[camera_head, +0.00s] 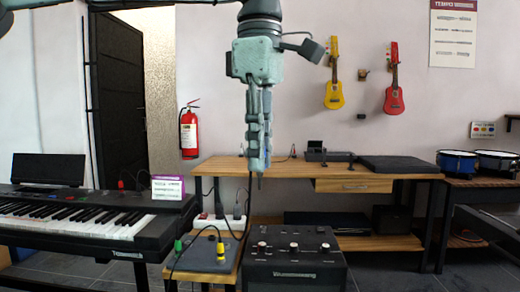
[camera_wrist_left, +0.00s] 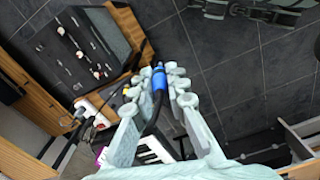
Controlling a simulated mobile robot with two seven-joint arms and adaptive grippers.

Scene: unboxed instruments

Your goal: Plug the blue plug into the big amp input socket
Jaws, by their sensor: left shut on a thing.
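My left gripper (camera_head: 258,160) hangs pointing down in the middle of the head view, above and left of the big amp (camera_head: 295,262). In the left wrist view its fingers (camera_wrist_left: 162,92) are shut on the blue plug (camera_wrist_left: 159,80), with a black cable running from it. The fingers hide the plug in the head view. The big amp is a black box with white knobs along its top panel. It also shows in the left wrist view (camera_wrist_left: 88,50), apart from the plug. Its input socket is too small to make out surely. My right gripper is not in view.
A grey pedal box (camera_head: 203,252) with yellow and green plugs sits on a low wooden stand left of the amp. A keyboard (camera_head: 75,215) stands at the left. A wooden table (camera_head: 230,166) is behind, with drums (camera_head: 457,163) at right. Dark floor is open right of the amp.

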